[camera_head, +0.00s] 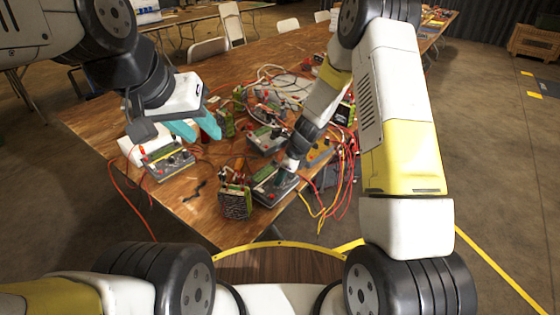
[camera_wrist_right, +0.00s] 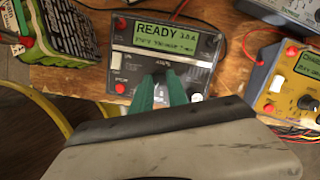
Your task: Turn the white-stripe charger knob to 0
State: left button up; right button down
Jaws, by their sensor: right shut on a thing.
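A dark grey charger (camera_head: 268,184) with a lit green READY screen lies near the table's front edge; it fills the upper middle of the right wrist view (camera_wrist_right: 125,60). My right gripper (camera_head: 287,168) reaches down onto its face. In the right wrist view its teal fingers (camera_wrist_right: 160,82) are shut on the charger knob, just below the screen. My left gripper (camera_head: 203,134) is open and empty above the table, beside another grey charger (camera_head: 168,160).
A green-and-black battery pack (camera_head: 235,203) stands left of the held charger. A yellow charger (camera_head: 319,151) is to its right, with red and yellow cables around it. More chargers and tangled cables lie behind. The table's front edge (camera_head: 222,238) is close.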

jog(key=shift+n, duration=0.3)
jog(key=n+g, duration=0.1)
jog(key=n, duration=0.2)
jog(key=shift+w+n, duration=0.1)
jog(key=shift+n, duration=0.2)
jog(key=n, duration=0.4)
jog(key=shift+w+g, duration=0.15)
jog(key=shift+g, duration=0.25)
jog(key=n+g, duration=0.1)
jog(key=n, duration=0.4)
jog(key=shift+h, duration=0.4)
jog(key=n, duration=0.2)
jog(key=n+h, duration=0.1)
jog(key=n, duration=0.1)
jog(key=shift+w+a+n, duration=0.15)
jog(key=shift+n, duration=0.25)
jog(key=shift+r, duration=0.1)
jog(key=c, duration=1.3)
grip_release()
